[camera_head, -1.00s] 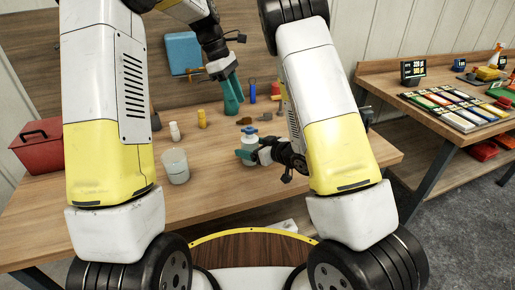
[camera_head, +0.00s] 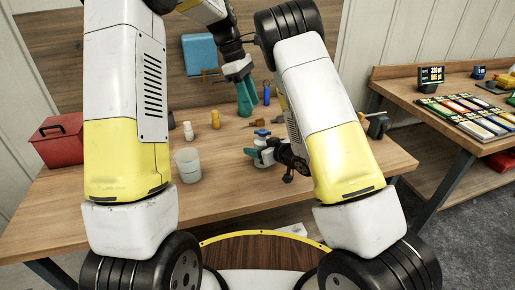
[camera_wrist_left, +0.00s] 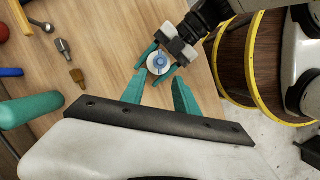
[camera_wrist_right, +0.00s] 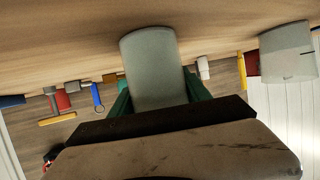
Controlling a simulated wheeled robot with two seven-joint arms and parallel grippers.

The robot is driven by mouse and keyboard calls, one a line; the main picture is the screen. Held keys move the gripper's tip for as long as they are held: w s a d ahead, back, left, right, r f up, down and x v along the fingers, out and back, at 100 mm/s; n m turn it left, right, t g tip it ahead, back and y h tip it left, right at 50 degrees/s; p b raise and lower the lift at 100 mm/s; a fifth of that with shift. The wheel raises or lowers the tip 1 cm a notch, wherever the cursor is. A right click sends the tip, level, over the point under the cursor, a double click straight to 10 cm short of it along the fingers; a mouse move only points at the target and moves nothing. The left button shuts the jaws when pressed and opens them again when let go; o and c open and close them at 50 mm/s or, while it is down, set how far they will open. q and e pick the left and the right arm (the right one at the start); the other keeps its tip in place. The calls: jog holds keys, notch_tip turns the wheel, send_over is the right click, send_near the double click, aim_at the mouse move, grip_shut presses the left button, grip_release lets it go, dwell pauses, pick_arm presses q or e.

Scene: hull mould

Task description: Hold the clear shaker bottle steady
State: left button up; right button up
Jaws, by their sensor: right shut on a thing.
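The clear shaker bottle (camera_head: 262,148) with a blue cap stands upright at the middle of the bench. My right gripper (camera_head: 260,156) is shut around it from the right side. The bottle's pale body (camera_wrist_right: 155,68) fills the space between the teal fingers in the right wrist view. In the left wrist view the blue cap (camera_wrist_left: 159,62) shows from above, between the right gripper's fingers. My left gripper (camera_head: 247,97) is above and behind the bottle, its teal fingers apart and empty; these also show in the left wrist view (camera_wrist_left: 158,82).
A translucent cup (camera_head: 188,165) stands left of the bottle. A red toolbox (camera_head: 57,140) is at the left end. Some bare bench lies in front of the bottle.

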pick_arm(q)
jog(key=o, duration=0.6)
jog(key=shift+d, duration=0.1)
jog(key=shift+c, duration=0.2)
jog(key=shift+o, duration=1.2)
jog(key=shift+s+d+r+m, duration=0.1)
jog(key=shift+d+m, duration=0.1)
jog(key=shift+m, duration=0.6)
jog(key=s+d+r+m+t+y, duration=0.1)
jog(key=d+r+m+y, duration=0.25)
jog(key=m, duration=1.05)
notch_tip(320, 180, down, 12)
jog(key=shift+a+f, duration=0.1)
jog(key=shift+f, duration=0.15)
jog(key=shift+c, duration=0.2)
